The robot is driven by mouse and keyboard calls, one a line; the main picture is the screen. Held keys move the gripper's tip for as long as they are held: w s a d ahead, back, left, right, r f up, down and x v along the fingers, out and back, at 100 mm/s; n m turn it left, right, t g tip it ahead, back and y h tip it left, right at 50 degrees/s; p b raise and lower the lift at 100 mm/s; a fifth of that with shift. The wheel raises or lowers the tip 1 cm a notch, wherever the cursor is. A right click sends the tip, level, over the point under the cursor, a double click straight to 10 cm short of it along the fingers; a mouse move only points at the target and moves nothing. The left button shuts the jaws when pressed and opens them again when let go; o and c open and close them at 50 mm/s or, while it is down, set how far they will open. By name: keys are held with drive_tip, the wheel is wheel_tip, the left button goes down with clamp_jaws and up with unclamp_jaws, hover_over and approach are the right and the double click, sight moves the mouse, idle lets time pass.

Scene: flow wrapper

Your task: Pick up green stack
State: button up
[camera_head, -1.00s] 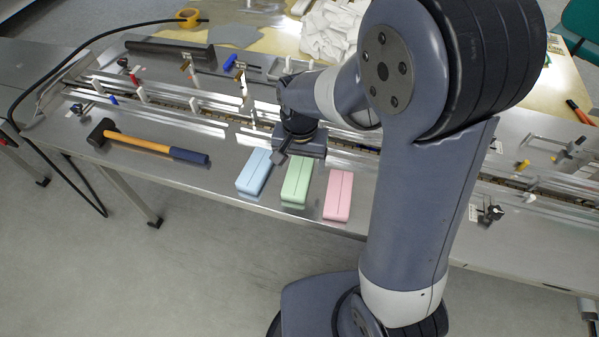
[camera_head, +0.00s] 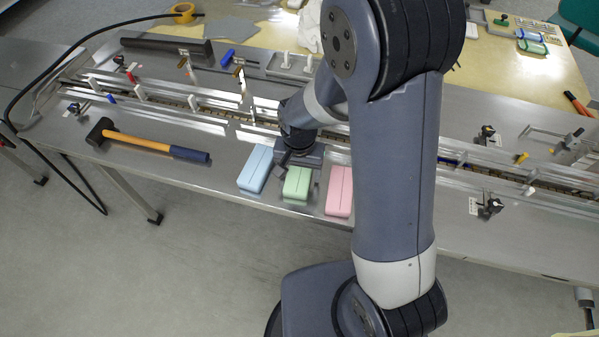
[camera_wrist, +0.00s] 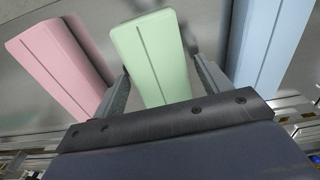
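The green stack (camera_head: 296,189) lies flat near the table's front edge, between a blue stack (camera_head: 255,169) and a pink stack (camera_head: 339,192). My gripper (camera_head: 298,166) is low over the far part of the green stack and hides that part in the head view. In the wrist view the green stack (camera_wrist: 150,55) lies between the two fingers of my gripper (camera_wrist: 161,66). The fingers are apart, with a gap visible at the right finger. The wrist view also shows the pink stack (camera_wrist: 58,62) at left and the blue stack (camera_wrist: 268,40) at right.
A hammer (camera_head: 150,143) lies left of the stacks. The machine's rail channel (camera_head: 190,100) with small posts runs behind them. The table's front edge is close to the stacks. Bare metal table shows between the hammer and the blue stack.

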drive_tip(key=c, duration=0.9)
drive_tip(key=shift+o, duration=0.2)
drive_tip(key=shift+r, duration=0.15)
